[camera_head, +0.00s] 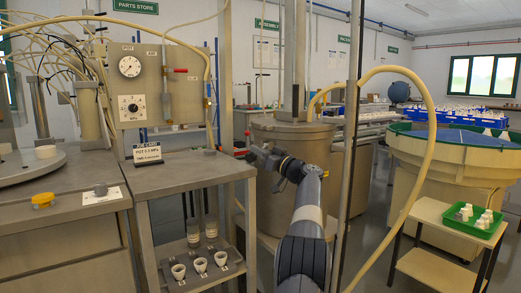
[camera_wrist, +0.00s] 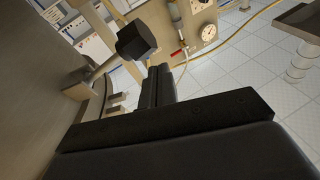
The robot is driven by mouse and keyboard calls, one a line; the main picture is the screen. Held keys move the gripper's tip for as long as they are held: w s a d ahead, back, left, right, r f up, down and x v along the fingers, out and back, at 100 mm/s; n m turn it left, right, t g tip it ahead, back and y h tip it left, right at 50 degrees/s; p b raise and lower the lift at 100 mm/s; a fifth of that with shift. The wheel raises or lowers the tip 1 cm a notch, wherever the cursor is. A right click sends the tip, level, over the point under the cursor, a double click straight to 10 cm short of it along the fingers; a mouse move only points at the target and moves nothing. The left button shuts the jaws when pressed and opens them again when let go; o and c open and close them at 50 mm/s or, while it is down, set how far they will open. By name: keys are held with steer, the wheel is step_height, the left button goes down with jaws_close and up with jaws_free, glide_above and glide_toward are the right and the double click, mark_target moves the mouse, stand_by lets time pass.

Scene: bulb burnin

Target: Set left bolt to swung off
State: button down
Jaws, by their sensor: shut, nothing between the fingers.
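A large tan lidded pot (camera_head: 290,135) stands behind my arm in the head view, and its curved wall (camera_wrist: 40,85) fills the left of the wrist view. A dark knob on a light shaft (camera_wrist: 136,40), apparently the left bolt, sticks out beside the pot wall in the wrist view. My gripper (camera_wrist: 160,82) is shut and empty. Its fingertips appear just below and right of the knob; I cannot tell if they touch it. In the head view my gripper (camera_head: 254,154) is at the pot's left side, where the bolt is hard to make out.
A grey bench (camera_head: 185,172) with a gauge panel (camera_head: 155,85) stands left of the pot. Several white cups sit on its lower shelf (camera_head: 205,274). A metal post (camera_head: 348,150) and a looping tan hose (camera_head: 428,130) are right of my arm.

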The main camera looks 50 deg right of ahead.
steer(key=shift+f+b, duration=0.4)
steer(key=shift+f, duration=0.2)
steer(key=shift+f, duration=0.2)
